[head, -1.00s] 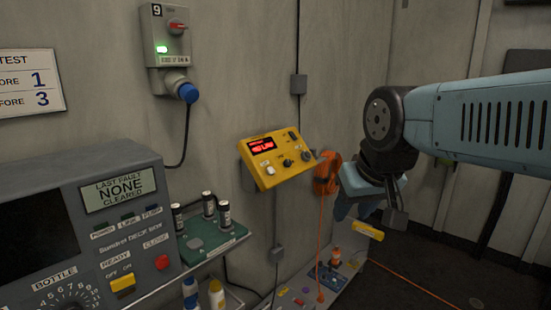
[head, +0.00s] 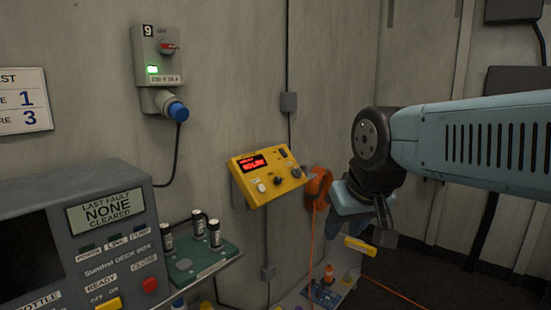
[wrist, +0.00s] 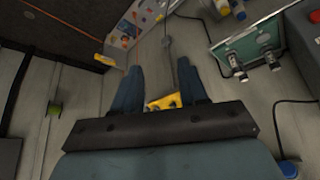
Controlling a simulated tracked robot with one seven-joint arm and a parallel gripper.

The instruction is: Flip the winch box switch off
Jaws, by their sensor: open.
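A yellow control box (head: 267,178) with a red-lit display, small switches and knobs is mounted on the wall near the middle of the head view. Its lettering is too small to read, so I cannot confirm it is the winch box. Part of a yellow panel (wrist: 163,101) shows between my fingers in the wrist view. My gripper (head: 365,222) hangs to the right of the yellow box in the head view, apart from it. In the wrist view my gripper (wrist: 158,80) has its two fingers spread, with nothing held.
A grey console (head: 75,235) stands at lower left. A green tray (head: 190,268) holds small cylinders. An orange cable coil (head: 318,188) hangs beside the yellow box.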

